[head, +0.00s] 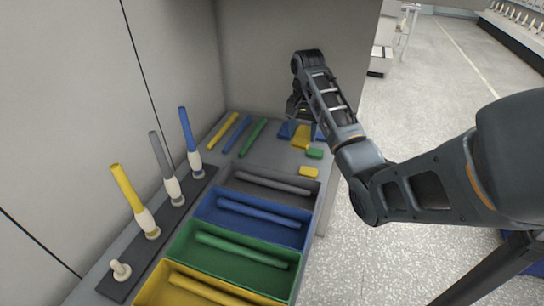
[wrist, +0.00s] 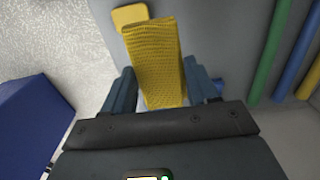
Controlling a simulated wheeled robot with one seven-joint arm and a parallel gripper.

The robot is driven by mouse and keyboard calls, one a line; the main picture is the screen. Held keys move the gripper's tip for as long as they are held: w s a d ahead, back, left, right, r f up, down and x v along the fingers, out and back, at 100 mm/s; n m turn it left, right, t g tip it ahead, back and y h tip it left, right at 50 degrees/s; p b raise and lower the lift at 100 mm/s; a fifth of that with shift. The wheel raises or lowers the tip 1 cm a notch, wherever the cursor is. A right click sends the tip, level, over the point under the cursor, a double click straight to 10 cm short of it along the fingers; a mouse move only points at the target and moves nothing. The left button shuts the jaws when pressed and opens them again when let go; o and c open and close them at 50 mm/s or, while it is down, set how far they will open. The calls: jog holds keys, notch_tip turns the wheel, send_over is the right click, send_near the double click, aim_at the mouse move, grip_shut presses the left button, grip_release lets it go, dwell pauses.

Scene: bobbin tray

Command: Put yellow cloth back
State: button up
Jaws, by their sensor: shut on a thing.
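The yellow cloth (wrist: 155,55) has a ribbed, woven texture and sits between the two fingers of my gripper (wrist: 159,70) in the wrist view. My gripper is shut on it, and the cloth extends past the fingertips. In the head view my gripper (head: 299,114) is at the far end of the counter, with the yellow cloth (head: 301,138) just below it. Blue shows on both sides of the cloth there; I cannot tell whether the cloth touches the surface. A flat yellow pad (head: 308,172) lies nearer on the counter and also shows in the wrist view (wrist: 130,16).
A green pad (head: 314,153) lies beside the cloth. Yellow, blue and green rods (head: 253,138) lie to the left. Grey, blue, green and yellow trays (head: 227,262) fill the near counter. Upright bobbins (head: 168,170) stand at left. A wall closes the back; the floor is at right.

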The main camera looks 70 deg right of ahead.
jog(key=b, duration=0.2)
send_over(272, 161)
notch_tip(272, 161, down, 6)
jog(key=shift+d+r, duration=0.1)
jog(key=shift+r, duration=0.15)
jog(key=shift+f, duration=2.05)
jog(key=shift+f, duration=0.1)
jog(key=o, duration=1)
jog(key=shift+w+r+p, duration=0.15)
jog(key=shift+r+p, duration=1.2)
jog(key=shift+r, duration=4.8)
